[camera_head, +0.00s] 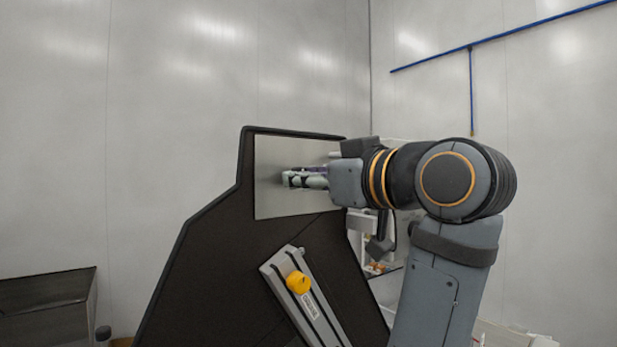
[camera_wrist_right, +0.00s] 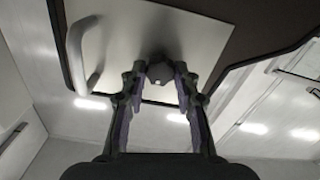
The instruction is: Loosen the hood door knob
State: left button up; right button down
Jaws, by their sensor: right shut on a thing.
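The hood door is a brushed metal panel (camera_head: 272,202) set in a dark, angular housing; it also shows in the right wrist view (camera_wrist_right: 128,40). A small dark knob (camera_wrist_right: 160,72) sits on the panel, between my right fingertips in the wrist view. My right gripper (camera_head: 290,180) reaches in from the right and is shut on this knob; its fingers also show in the wrist view (camera_wrist_right: 160,85). The gripper hides the knob in the head view. A bar handle (camera_wrist_right: 80,55) stands on the panel beside the knob in the wrist view. My left gripper is not in view.
The dark housing (camera_head: 215,255) fills the centre. Below the panel, a slanted grey rail (camera_head: 325,325) carries a yellow knob (camera_head: 298,282). A dark box-like unit (camera_head: 45,300) stands at the lower left. Shelves with small items show partly behind my right arm. Plain walls lie behind.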

jog(key=n+b, duration=0.8)
jog(key=n, duration=0.7)
jog(key=n+b, duration=0.8)
jog(key=n, duration=0.7)
jog(key=shift+f+n, duration=0.2)
jog(key=shift+n, duration=0.2)
dwell(0.4)
jog(key=c, duration=1)
grip_release()
